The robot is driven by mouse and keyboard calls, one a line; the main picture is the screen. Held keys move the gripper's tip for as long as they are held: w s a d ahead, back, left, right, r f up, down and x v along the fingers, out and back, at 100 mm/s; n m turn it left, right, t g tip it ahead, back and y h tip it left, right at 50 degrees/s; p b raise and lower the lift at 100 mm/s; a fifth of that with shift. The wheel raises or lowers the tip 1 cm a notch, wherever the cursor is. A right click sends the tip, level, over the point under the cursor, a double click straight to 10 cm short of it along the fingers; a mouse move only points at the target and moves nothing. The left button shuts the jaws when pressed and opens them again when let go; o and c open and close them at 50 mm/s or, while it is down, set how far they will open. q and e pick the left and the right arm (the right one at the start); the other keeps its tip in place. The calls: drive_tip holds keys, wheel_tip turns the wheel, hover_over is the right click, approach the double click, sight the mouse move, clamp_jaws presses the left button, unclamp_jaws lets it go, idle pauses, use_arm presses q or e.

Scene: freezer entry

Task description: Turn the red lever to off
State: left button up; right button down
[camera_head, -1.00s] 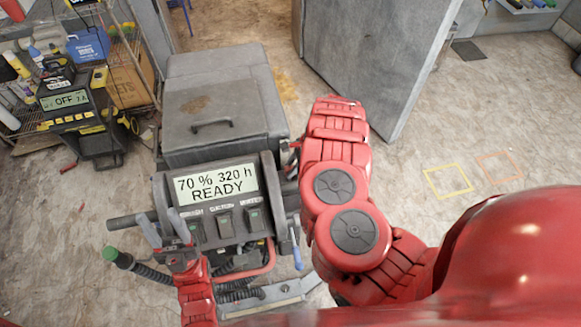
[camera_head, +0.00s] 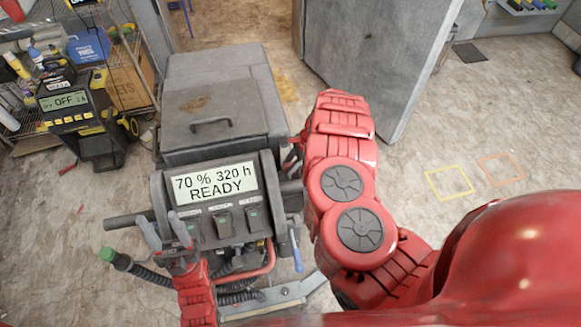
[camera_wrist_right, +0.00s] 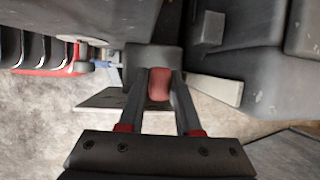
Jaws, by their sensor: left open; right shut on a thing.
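The red lever (camera_wrist_right: 158,84) shows in the right wrist view, between the two dark fingers of my right gripper (camera_wrist_right: 159,90), which is shut on it. A dark round housing (camera_wrist_right: 152,58) is right behind the lever. In the head view my red right arm reaches along the right side of the grey machine (camera_head: 215,100), and its gripper and the lever are hidden there. My left gripper (camera_head: 166,235) is open and empty, its grey fingers apart in front of the machine's left side.
The machine's panel (camera_head: 214,183) reads "70 % 320 h READY". A cluttered shelf and a yellow-black device (camera_head: 75,115) reading OFF stand at left.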

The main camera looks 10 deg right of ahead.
drive_tip(key=c, duration=1)
unclamp_jaws()
drive_tip(key=shift+w+r, duration=0.1)
drive_tip(key=shift+w, duration=0.15)
drive_tip(key=o, duration=0.4)
drive_tip(key=shift+c, duration=0.2)
drive_tip(key=p+v, duration=0.6)
drive_tip(key=v, duration=1.1)
drive_tip(key=shift+d, duration=0.15)
drive_tip(key=shift+s, duration=0.15)
